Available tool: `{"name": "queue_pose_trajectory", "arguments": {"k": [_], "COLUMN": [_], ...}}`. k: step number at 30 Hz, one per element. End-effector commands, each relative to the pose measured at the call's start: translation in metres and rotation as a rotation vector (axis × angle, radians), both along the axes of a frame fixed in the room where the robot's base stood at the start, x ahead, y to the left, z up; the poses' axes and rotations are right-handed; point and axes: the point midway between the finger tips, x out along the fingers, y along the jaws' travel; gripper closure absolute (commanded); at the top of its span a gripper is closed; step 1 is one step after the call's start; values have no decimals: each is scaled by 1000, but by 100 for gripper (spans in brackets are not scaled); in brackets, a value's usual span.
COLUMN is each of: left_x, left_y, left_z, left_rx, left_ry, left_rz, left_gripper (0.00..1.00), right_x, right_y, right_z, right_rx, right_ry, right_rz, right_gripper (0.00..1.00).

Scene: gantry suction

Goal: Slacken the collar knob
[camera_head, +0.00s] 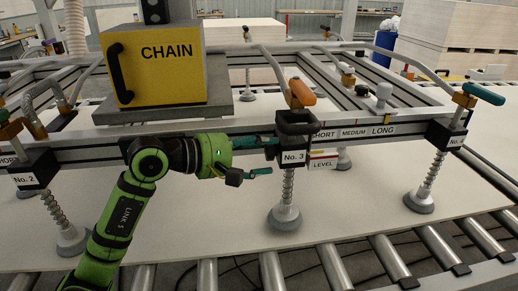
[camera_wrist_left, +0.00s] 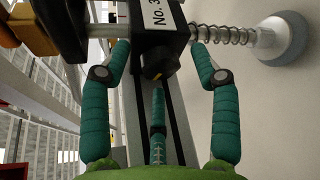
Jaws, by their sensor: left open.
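The No. 3 collar block (camera_head: 293,157) is black, with a white label, and sits on the gantry rail above a spring-stemmed suction cup (camera_head: 284,216). In the left wrist view its black collar knob (camera_wrist_left: 160,63), with a yellow mark, faces the camera below the No. 3 label (camera_wrist_left: 158,13). My left gripper (camera_head: 264,157) is open at the block's left side in the head view. In the wrist view its green fingers (camera_wrist_left: 160,55) stand either side of the knob, with a third finger below; no contact with the knob is visible. My right gripper is not in view.
A yellow CHAIN box (camera_head: 160,65) stands above the rail to the left. The No. 2 collar (camera_head: 30,170) is at left. A pale sheet (camera_head: 190,240) lies over rollers (camera_head: 330,266).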

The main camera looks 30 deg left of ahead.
Motion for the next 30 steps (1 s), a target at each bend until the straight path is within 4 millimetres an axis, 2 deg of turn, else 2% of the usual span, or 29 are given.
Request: {"name": "queue_pose_trajectory", "arguments": {"k": [4,5,6,8,9,20,30], "left_x": [0,0,0,0,0,0,1], "left_y": [0,0,0,0,0,0,2], "left_z": [0,0,0,0,0,-1,0], "left_rx": [0,0,0,0,-1,-19,-143], "left_ry": [-1,-1,-1,-1,1,32,202], "left_rz": [1,1,1,1,0,0,1], "left_gripper": [38,46,62,86,92,92,92], "right_x": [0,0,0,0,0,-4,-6], "right_y": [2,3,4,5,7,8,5], "right_z": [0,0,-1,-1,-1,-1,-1], "right_rx": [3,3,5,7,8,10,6], "right_ry": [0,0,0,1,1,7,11], "right_rz": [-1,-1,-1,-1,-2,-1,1], "right_gripper": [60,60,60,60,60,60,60]}}
